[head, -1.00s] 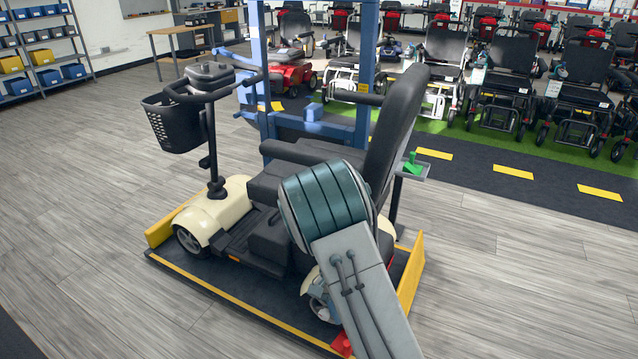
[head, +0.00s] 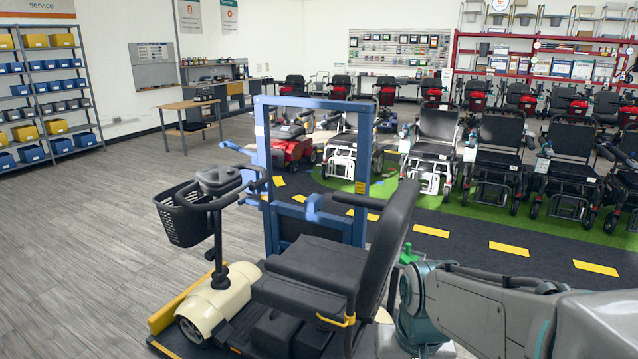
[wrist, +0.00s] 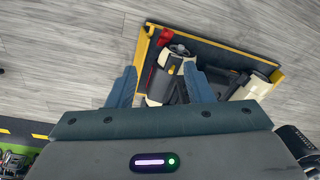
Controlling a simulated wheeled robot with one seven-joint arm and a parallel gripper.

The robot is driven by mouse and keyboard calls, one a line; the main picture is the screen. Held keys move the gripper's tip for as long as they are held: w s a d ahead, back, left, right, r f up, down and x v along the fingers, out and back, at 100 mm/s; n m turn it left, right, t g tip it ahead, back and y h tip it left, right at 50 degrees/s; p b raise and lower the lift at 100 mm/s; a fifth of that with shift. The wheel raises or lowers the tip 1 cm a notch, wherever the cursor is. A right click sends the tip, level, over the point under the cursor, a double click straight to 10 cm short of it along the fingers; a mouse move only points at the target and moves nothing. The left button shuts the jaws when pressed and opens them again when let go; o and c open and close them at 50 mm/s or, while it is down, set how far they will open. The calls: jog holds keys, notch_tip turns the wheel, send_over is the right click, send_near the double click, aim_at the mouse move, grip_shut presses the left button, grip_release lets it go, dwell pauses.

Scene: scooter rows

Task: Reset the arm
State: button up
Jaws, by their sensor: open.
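My gripper (wrist: 162,88) shows in the wrist view with its two blue-grey fingers apart and nothing between them that it holds. It points down from above toward a cream and black mobility scooter on a dark platform with yellow edges (wrist: 207,39). The fingers look clear of the scooter, though the exact gap cannot be told. In the head view my arm comes in from the lower right, and my gripper is out of sight there. The scooter (head: 300,275) stands on its platform, with its basket and handlebars at left.
A blue frame (head: 268,180) stands just behind the scooter. A green item (head: 407,253) is beside the seat back. Rows of wheelchairs (head: 500,155) stand behind a dark lane with yellow dashes. Shelving (head: 45,95) stands at far left. The grey floor at left (head: 90,240) is clear.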

jog(key=s+d+r+n+t+p, duration=0.1)
jog(key=s+r+p, duration=0.2)
jog(key=r, duration=0.3)
jog(key=shift+s, duration=0.7)
jog(key=shift+r, duration=0.1)
